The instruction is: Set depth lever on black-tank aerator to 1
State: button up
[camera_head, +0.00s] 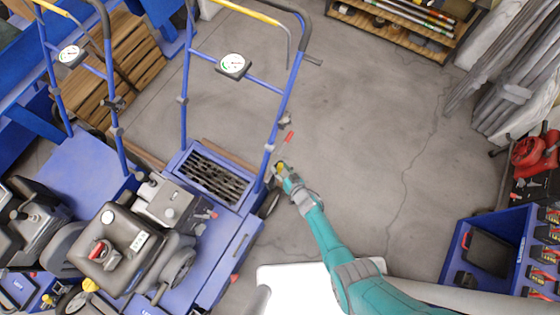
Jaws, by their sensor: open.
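The aerator with a black tank (122,228) stands left of centre, with a blue deck and a tall blue handle frame. A thin lever with a red grip (289,137) stands up at the right side of this aerator, tilted a little; it looks like the depth lever, but its scale marks are too small to read. My gripper (281,169) is open at the lever's lower end, just below the red grip. Its fingers are small and partly hidden, and I cannot tell whether they touch the lever. A yellow part shows at the gripper.
Another blue aerator (75,155) stands close on the left. A round dial (234,66) sits on the handle crossbar. Open concrete floor (370,130) lies right of the lever. A blue tool bin (490,250) is at the lower right, and a wooden shelf (395,25) at the back.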

jog(key=shift+w+a+f, duration=0.15)
jog(key=shift+w+a, duration=0.05)
jog(key=shift+w, duration=0.2)
grip_shut()
jog(key=shift+s+a+r+n+t, duration=0.15)
jog(key=shift+s+a+n+t, duration=0.15)
jog(key=shift+s+a, duration=0.25)
jog(key=shift+s+a+r+n+t, duration=0.15)
jog(key=shift+s+a+n+t, duration=0.15)
jog(key=shift+s, duration=0.3)
jog(key=shift+s+a+r+n+t, duration=0.1)
jog(key=shift+s+a+n+t, duration=0.3)
jog(key=shift+s, duration=0.2)
jog(key=shift+s+a+r+n+t, duration=0.1)
jog(key=shift+s+a+n+t, duration=0.25)
jog(key=shift+s, duration=0.2)
